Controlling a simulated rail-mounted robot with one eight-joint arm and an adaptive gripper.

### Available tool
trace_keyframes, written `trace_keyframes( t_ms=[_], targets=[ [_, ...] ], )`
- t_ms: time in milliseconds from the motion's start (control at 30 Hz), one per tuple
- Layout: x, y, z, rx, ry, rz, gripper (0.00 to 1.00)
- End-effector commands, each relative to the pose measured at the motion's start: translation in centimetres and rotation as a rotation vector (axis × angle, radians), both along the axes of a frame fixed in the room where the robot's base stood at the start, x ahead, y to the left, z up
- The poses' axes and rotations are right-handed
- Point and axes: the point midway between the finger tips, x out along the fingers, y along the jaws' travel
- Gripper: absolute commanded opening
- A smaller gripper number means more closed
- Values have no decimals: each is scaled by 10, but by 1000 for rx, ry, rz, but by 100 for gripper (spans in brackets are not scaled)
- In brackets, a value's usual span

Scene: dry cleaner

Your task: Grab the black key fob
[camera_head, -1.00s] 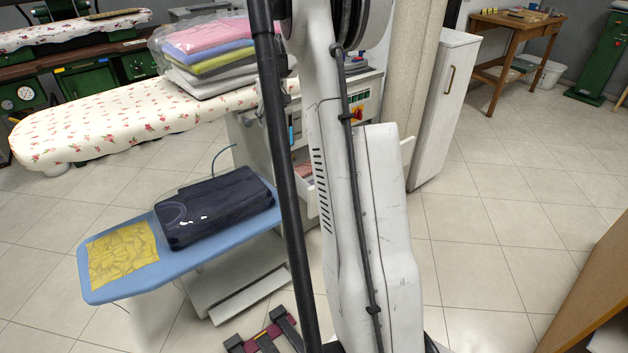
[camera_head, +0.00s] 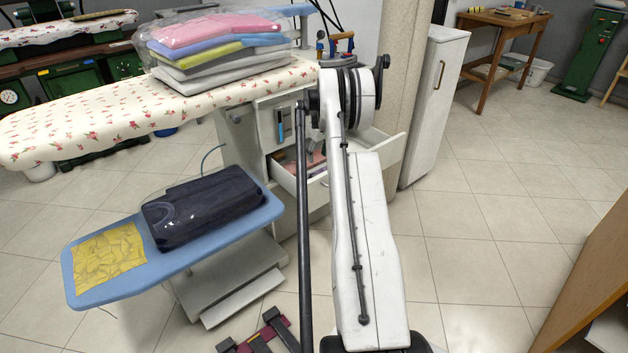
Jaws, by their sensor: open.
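I cannot make out a black key fob anywhere in the head view. My gripper is not in view; only my white arm link and black tube show, standing up through the middle of the picture. An open white drawer (camera_head: 287,181) under the flowered board holds something pinkish, partly hidden behind my arm. Whether a small black thing lies in it, I cannot tell.
A flowered ironing board (camera_head: 105,112) bears bagged folded clothes (camera_head: 215,45). A lower blue board (camera_head: 180,259) bears a dark bagged garment (camera_head: 203,207) and a yellow cloth (camera_head: 109,259). A white cabinet (camera_head: 432,105) stands right of my arm. Tiled floor (camera_head: 480,230) is clear there.

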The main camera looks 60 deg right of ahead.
Motion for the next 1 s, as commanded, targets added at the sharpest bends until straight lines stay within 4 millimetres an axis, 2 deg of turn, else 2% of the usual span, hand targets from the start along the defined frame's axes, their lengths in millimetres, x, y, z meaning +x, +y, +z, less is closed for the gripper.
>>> trace_keyframes(
  t_ms=[33, 100, 233, 567, 833, 1000],
  targets=[
    [2, 0, -13, 0, 0, 0, 46],
    [3, 0, -26, 0, 0, 1, 46],
    [6, -1, -45, 0, 0, 0, 46],
    [8, 0, -63, 0, 0, 0, 46],
    [13, 3, -99, -1, 0, 0, 46],
    [14, 2, -110, -1, 0, 0, 46]
  ],
)
